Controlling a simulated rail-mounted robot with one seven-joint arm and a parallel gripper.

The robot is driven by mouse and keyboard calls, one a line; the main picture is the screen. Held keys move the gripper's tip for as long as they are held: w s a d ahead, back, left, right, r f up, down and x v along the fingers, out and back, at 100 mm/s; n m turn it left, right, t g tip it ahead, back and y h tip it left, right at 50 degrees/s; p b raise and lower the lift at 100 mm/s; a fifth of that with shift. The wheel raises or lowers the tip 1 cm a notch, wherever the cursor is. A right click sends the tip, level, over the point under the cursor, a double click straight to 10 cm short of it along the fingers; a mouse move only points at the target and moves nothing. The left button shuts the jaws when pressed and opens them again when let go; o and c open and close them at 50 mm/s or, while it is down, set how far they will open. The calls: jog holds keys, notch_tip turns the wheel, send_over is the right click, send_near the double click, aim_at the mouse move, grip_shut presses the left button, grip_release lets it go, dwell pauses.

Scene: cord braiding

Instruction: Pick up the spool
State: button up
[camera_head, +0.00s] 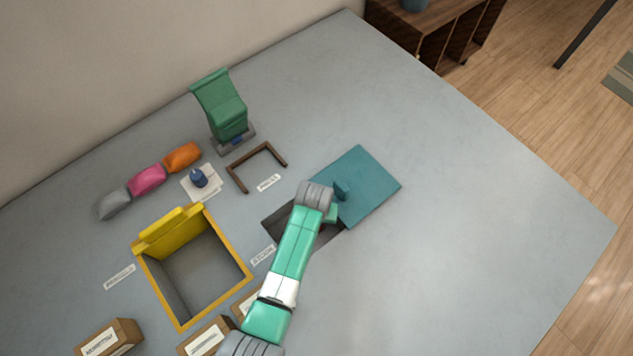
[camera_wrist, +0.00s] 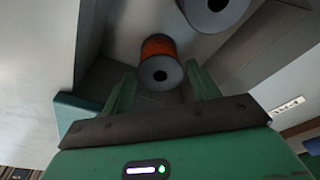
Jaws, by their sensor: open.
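In the wrist view, a spool (camera_wrist: 158,72) with an orange winding and grey end flanges lies inside a grey-walled recess, one round end with a dark hole facing me. My gripper (camera_wrist: 162,84) is open, its two green fingers reaching toward the spool, one on either side in the picture. I cannot tell whether they touch it. A second grey spool (camera_wrist: 216,10) shows at the upper right. In the head view, my gripper (camera_head: 331,214) is at the dark opening (camera_head: 278,220) in the table, beside the teal lid (camera_head: 371,181). The spools are hidden there.
The teal lid has a knob (camera_head: 341,189) close to my wrist. Left of the arm are a yellow-rimmed bin (camera_head: 246,270), a brown bracket (camera_head: 237,178), a green device (camera_head: 222,105) and coloured bundles (camera_head: 147,180). The table's right side is clear.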

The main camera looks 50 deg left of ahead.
notch_tip(320, 180, down, 3)
jog(key=shift+w+a+r+b, duration=0.15)
jog(key=shift+r+b, duration=0.05)
jog(key=shift+b, duration=0.15)
jog(key=shift+c, duration=0.4)
jog(key=c, duration=0.7)
jog(key=shift+o, duration=0.2)
jog(key=shift+r, duration=0.1)
notch_tip(320, 180, up, 18)
jog(key=p, duration=0.8)
